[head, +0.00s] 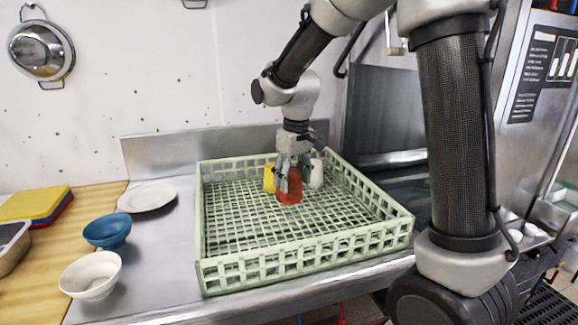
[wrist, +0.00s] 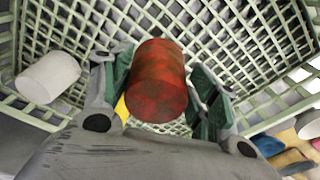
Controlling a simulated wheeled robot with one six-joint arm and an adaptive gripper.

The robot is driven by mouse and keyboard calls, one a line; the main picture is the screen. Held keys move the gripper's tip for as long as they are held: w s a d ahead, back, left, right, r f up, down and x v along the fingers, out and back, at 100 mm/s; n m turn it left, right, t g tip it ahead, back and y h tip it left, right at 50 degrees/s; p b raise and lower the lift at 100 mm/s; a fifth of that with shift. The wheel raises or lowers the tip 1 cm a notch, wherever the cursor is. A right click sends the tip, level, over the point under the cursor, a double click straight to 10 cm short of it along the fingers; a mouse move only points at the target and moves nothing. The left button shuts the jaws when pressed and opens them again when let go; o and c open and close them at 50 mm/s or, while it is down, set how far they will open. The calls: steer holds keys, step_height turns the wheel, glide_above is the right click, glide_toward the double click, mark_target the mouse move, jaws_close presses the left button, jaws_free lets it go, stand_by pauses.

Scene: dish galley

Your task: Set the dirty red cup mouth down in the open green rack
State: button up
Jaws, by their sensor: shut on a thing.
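The red cup (head: 289,192) has dark brownish smears and is held between the fingers of my gripper (head: 286,176). In the wrist view the red cup (wrist: 158,82) sits between the two green-padded fingers, with its closed end seeming to face the camera and its mouth hidden. The cup is inside the outline of the open green rack (head: 305,262), low over its lattice floor. I cannot tell whether it touches the floor. The rack also fills the back of the wrist view (wrist: 225,35).
A yellow cup (head: 269,178) and a white cup (head: 316,172) stand in the rack close to the red one. The rack's front and left are empty. Left of it are a white plate (head: 147,197), a blue bowl (head: 107,231) and a white bowl (head: 91,275).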

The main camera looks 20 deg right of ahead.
steer(key=shift+a+f, duration=0.1)
steer(key=shift+f, duration=2.75)
steer(key=o, duration=1.1)
steer(key=shift+r, duration=0.1)
steer(key=r, duration=0.8)
steer(key=s+r, duration=0.1)
steer(key=r, duration=0.2)
steer(key=shift+d+r, duration=0.2)
steer(key=shift+r, duration=0.2)
steer(key=shift+f, duration=0.1)
